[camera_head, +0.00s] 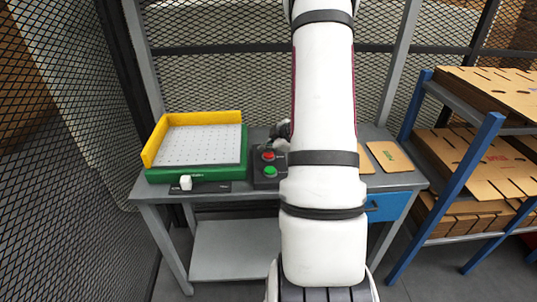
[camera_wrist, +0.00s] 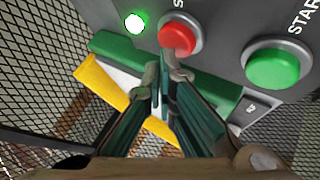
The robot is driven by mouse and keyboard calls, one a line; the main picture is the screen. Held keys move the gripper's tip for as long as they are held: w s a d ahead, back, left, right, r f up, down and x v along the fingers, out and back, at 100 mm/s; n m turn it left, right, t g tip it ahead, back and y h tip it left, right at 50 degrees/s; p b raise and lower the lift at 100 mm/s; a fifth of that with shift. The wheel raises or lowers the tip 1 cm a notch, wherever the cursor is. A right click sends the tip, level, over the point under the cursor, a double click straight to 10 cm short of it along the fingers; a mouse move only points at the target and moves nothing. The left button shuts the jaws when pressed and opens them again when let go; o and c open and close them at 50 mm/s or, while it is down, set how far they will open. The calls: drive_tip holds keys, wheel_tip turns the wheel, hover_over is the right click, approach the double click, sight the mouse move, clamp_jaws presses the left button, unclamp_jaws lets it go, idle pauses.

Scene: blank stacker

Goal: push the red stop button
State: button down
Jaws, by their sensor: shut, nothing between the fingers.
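The red stop button (camera_head: 268,156) sits on a dark control box on the grey table, above the green start button (camera_head: 270,171). In the wrist view the red button (camera_wrist: 178,37) is at the top middle and the green button (camera_wrist: 273,68) is at the right. My gripper (camera_wrist: 162,75) is shut and empty, its fingertips just below the red button in the picture. I cannot tell whether they touch it. In the head view my white arm hides most of the gripper; a dark part of it shows by the box.
A green stacker with a white perforated plate (camera_head: 200,145) and yellow edges (camera_head: 148,150) stands left of the control box (camera_head: 260,182). A lit green lamp (camera_wrist: 135,23) is beside the red button. A blue-framed shelf (camera_head: 445,200) with cardboard stands right. Mesh fencing surrounds the table.

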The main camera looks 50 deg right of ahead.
sight(267, 155)
drive_tip(key=shift+f, duration=0.5)
idle(0.4)
drive_tip(key=shift+r, duration=0.2)
drive_tip(key=shift+r+p, duration=0.8)
drive_tip(key=shift+p, duration=0.1)
wheel_tip(267, 155, up, 5)
drive_tip(key=p, duration=0.5)
idle(1.1)
